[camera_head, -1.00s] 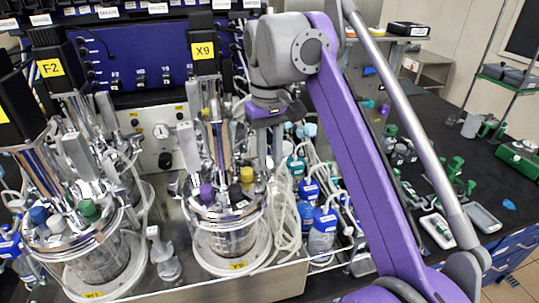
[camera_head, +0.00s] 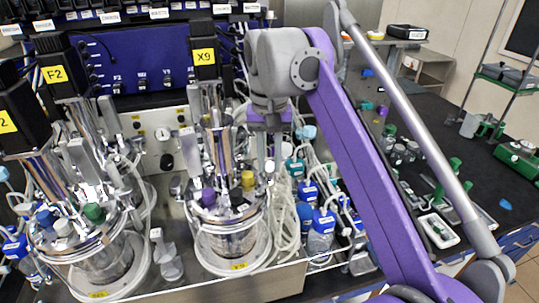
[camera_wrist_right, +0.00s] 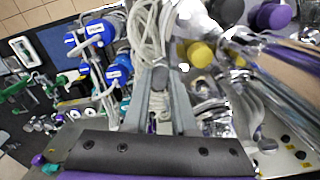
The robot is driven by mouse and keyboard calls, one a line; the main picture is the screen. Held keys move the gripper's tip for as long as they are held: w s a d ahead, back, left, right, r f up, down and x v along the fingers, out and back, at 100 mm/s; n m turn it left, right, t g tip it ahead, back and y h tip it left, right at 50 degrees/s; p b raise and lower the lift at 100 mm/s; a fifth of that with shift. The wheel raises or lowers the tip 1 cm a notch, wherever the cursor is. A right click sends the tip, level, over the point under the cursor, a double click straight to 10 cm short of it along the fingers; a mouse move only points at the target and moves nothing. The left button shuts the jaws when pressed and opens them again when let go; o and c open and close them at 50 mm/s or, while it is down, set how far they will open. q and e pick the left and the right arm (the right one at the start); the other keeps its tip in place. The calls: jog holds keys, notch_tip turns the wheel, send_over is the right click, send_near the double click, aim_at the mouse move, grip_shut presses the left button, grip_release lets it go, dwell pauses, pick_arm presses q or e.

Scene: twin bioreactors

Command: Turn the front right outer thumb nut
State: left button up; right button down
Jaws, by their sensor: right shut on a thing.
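The front right vessel (camera_head: 228,232), under the motor labelled X9 (camera_head: 204,57), is a glass pot with a steel head plate carrying purple, black and yellow caps. My right gripper (camera_head: 268,165) points down at the right rim of this head plate. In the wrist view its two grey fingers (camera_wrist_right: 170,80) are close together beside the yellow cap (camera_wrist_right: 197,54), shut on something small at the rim. The outer thumb nut itself is mostly hidden between the fingers and cannot be made out clearly. My left gripper is not in view.
Pale tubing loops (camera_head: 287,215) hang just right of the vessel, beside blue-capped bottles (camera_head: 321,232). Another vessel (camera_head: 95,258) stands to the left. A blue panel (camera_head: 150,75) stands behind. The dark bench at the right holds trays (camera_head: 438,230) and green-handled items.

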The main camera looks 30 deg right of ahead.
aim_at(269, 166)
jog(key=m+p, duration=0.1)
jog(key=m, duration=0.3)
jog(key=shift+r+m, duration=0.1)
jog(key=shift+m, duration=0.2)
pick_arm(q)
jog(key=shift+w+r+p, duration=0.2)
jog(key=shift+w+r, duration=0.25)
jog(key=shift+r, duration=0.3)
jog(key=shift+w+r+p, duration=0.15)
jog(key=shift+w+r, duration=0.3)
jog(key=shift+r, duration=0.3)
pick_arm(e)
jog(key=shift+m, duration=1.8)
jog(key=c, duration=0.7)
grip_release()
jog(key=shift+r, duration=5.35)
jog(key=shift+o, duration=0.2)
